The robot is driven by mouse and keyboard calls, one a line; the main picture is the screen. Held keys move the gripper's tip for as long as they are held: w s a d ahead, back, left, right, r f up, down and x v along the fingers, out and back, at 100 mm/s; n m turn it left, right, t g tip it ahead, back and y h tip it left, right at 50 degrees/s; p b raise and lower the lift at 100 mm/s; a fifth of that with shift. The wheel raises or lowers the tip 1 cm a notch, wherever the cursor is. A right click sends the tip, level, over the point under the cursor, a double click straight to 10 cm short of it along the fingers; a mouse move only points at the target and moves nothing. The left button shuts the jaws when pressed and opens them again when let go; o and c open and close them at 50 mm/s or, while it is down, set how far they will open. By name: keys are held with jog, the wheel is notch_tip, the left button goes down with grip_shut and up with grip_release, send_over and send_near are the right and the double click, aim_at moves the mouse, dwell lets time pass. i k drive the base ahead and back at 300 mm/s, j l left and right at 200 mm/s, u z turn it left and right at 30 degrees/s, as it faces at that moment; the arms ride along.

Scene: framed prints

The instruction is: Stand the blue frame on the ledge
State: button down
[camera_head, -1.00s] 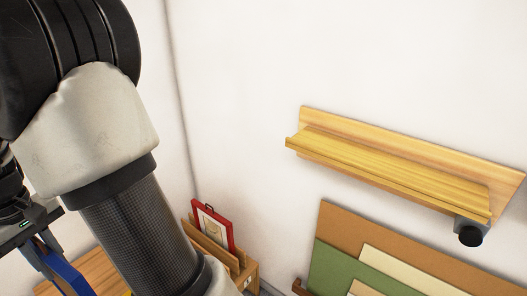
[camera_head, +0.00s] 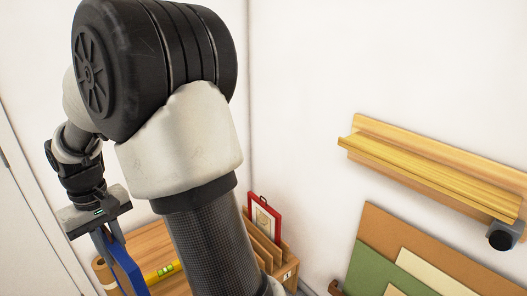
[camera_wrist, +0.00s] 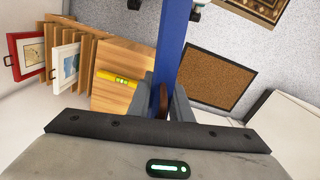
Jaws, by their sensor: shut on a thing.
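The blue frame (camera_head: 128,267) hangs below my gripper (camera_head: 112,243) at the lower left of the head view. My gripper is shut on it; the head view cuts off its lower part. In the wrist view the blue frame (camera_wrist: 171,45) shows edge-on as a narrow blue strip between the fingers of my gripper (camera_wrist: 164,100). The ledge (camera_head: 430,172) is a light wooden shelf with a front lip and a back board, fixed to the white wall at the right of the head view. Its top is bare. The gripper and frame are well to the left of it.
A wooden rack (camera_head: 268,247) holds a red frame (camera_head: 264,219); the wrist view also shows a white frame (camera_wrist: 66,60) there. A yellow level (camera_head: 161,272) lies on the table. Coloured boards (camera_head: 380,232) lean below the ledge. A dark cylinder (camera_head: 501,238) sits under the ledge's right end.

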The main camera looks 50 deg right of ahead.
aim_at(420, 166)
jog(key=k+j+z, duration=0.25)
jog(key=j+z, duration=0.2)
jog(key=z, duration=1.2)
